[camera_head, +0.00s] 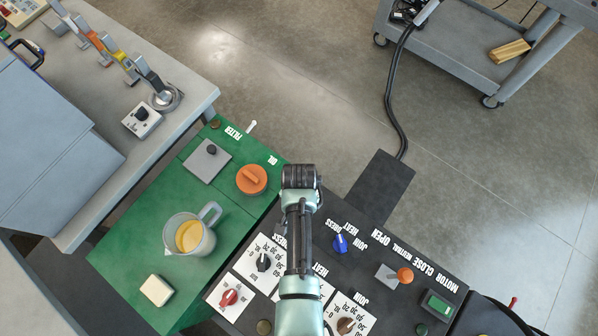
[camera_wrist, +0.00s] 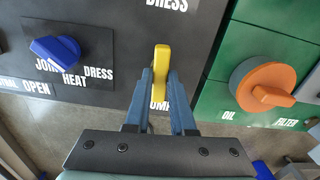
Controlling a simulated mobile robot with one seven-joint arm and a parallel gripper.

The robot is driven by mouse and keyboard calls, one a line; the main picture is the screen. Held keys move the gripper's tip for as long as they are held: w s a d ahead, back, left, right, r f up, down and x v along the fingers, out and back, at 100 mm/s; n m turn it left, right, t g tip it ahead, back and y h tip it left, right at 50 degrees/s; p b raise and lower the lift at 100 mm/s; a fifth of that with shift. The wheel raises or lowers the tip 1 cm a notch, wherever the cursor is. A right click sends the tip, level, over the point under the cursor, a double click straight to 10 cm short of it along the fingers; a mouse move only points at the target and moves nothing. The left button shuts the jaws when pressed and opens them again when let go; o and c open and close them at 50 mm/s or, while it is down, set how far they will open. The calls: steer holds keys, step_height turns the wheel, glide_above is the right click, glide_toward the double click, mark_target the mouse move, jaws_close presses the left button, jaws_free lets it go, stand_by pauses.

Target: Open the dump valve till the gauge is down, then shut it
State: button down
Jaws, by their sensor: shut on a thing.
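The dump valve handle, a yellow lever (camera_wrist: 161,57), stands upright in the wrist view, on the dark panel near its seam with the green panel. A partly covered label beside it ends in "UMP". My gripper (camera_wrist: 161,82) is shut on the lever, one blue finger on each side. In the head view my arm reaches over the panel and my gripper (camera_head: 300,178) hides the lever. I cannot make out a pressure gauge in either view.
A blue knob (camera_wrist: 55,56) is left of my gripper and an orange knob (camera_wrist: 266,88) is right of it. A glass jug (camera_head: 190,236) stands on the green panel (camera_head: 140,248). An orange-topped lever (camera_head: 404,275) and a green switch (camera_head: 437,304) are to the right.

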stand_by(0.3)
steer(key=c, duration=0.8)
jaws_free()
steer(key=shift+o, duration=0.2)
step_height(320, 180, up, 13)
